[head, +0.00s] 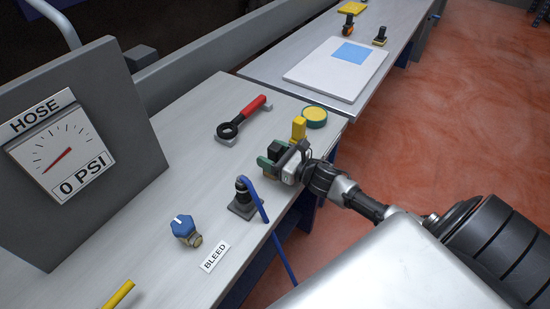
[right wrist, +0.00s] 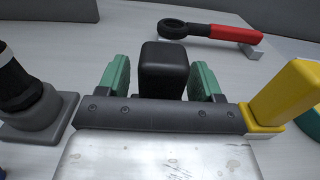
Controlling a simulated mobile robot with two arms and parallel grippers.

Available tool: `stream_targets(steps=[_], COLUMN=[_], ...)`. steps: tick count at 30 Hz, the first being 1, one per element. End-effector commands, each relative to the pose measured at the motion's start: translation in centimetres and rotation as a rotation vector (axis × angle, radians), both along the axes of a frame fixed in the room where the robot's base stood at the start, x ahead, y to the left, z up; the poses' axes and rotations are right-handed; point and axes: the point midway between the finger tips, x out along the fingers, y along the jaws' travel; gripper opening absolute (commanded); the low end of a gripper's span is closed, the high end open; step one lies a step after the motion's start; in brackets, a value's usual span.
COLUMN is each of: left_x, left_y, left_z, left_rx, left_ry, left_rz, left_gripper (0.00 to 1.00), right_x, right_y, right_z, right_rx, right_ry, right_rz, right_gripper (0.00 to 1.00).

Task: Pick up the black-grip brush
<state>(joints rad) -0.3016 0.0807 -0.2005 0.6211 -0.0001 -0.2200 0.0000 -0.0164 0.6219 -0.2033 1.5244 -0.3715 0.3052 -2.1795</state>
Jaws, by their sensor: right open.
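The black grip of the brush (right wrist: 164,66) stands upright between the two green fingers of my right gripper (right wrist: 161,84) in the right wrist view. A gap shows on each side of the grip, so the fingers are open and not pressed on it. The lower part of the brush is hidden behind the gripper's dark crossbar. In the head view the black grip (head: 276,150) shows beside my right gripper (head: 271,162), at the bench's right edge. My left gripper is not in view.
A yellow upright block (right wrist: 285,94) stands close right of the gripper in the wrist view. A black fitting on a grey base (head: 243,202), with a blue hose, stands nearer. A red-handled wrench (head: 248,113) and a round yellow-green tin (head: 314,117) lie beyond.

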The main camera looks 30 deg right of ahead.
Motion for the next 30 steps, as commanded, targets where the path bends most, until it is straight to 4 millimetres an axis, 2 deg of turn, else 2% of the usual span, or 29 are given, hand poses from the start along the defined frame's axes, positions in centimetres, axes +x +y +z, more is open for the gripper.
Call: stream_targets(steps=[3, 10, 20, 30], left_x=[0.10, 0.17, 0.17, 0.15], left_y=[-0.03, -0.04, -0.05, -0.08], left_z=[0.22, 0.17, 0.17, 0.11], left_rx=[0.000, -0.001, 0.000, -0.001], left_ry=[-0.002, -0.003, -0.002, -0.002], left_rz=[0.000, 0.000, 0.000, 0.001], left_gripper=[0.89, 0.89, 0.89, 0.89], right_x=[0.61, 0.62, 0.60, 0.61], right_y=[0.31, 0.32, 0.30, 0.27], right_z=[0.01, -0.08, -0.08, 0.21], right_rx=[0.002, 0.001, 0.001, 0.000], right_ry=[0.001, 0.002, 0.002, 0.000], right_rz=[0.001, 0.001, 0.001, 0.002], right_gripper=[0.66, 0.64, 0.14, 0.12])
